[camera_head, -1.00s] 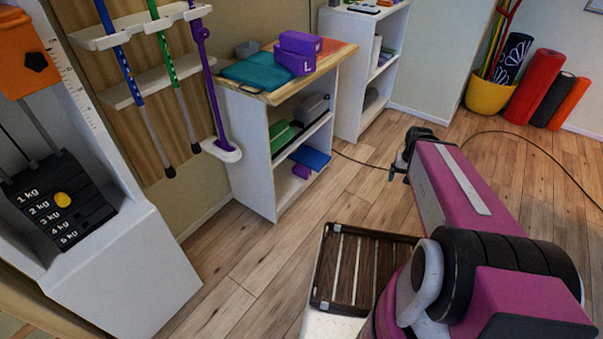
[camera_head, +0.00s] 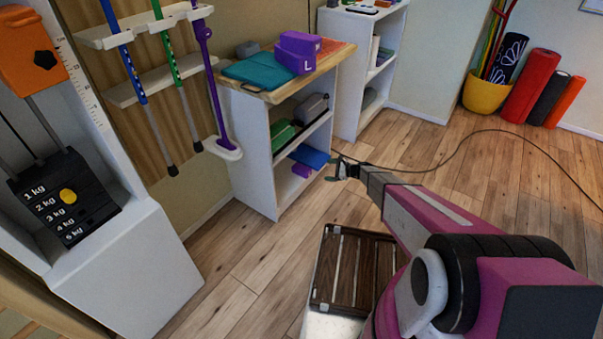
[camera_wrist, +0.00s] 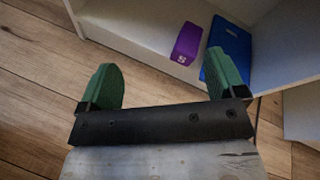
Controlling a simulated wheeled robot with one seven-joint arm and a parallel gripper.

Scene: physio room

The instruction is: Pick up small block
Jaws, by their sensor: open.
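A small purple block (camera_wrist: 187,43) marked S lies on the bottom shelf of the white cabinet; in the head view it is a small purple patch (camera_head: 302,170). My gripper (camera_wrist: 163,88) is open and empty, its two green fingers spread in the wrist view. In the head view the gripper (camera_head: 332,172) is in front of the cabinet's lower right side. In the wrist view the block lies beyond the fingers, between them and nearer the right one. A larger purple block (camera_head: 294,62) marked L, with another purple block on it, sits on the cabinet top.
A blue item (camera_wrist: 229,48) lies right beside the small block on the bottom shelf, partly behind the right finger. The middle shelf (camera_head: 303,137) is above, with green and grey items. The cabinet side (camera_wrist: 292,45) bounds the right.

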